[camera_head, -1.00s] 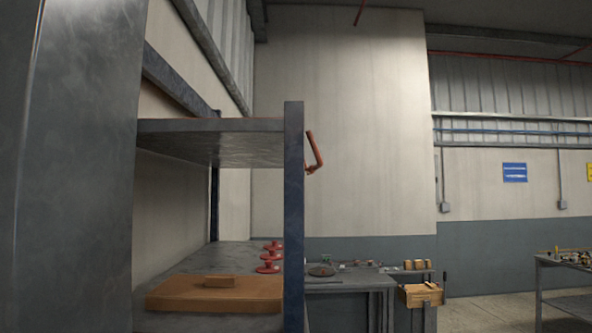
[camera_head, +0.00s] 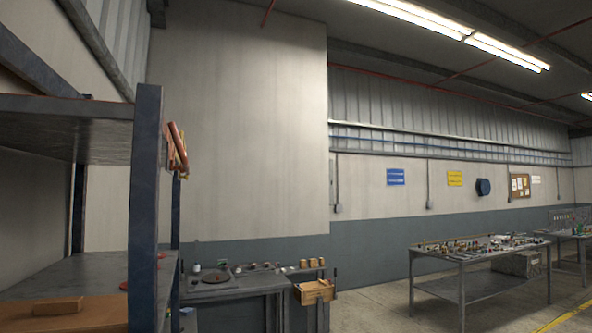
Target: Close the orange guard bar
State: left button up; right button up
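A short orange-red bar (camera_head: 178,148) shows beside the upper part of the dark blue shelf post (camera_head: 146,210). It looks like the guard bar, but it is small and seen nearly edge-on. I cannot tell whether it is open or closed. Part of it is hidden behind the post. Neither of my grippers is in view.
The shelf rack's upper board (camera_head: 60,112) fills the left side. A brown box (camera_head: 60,318) lies on its lower board.

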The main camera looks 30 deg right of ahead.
aim_at(172, 127)
jog(key=z, duration=0.35)
jog(key=i, duration=0.5)
jog(key=u, duration=1.7)
jog(key=k, duration=0.4)
jog(key=z, duration=0.5)
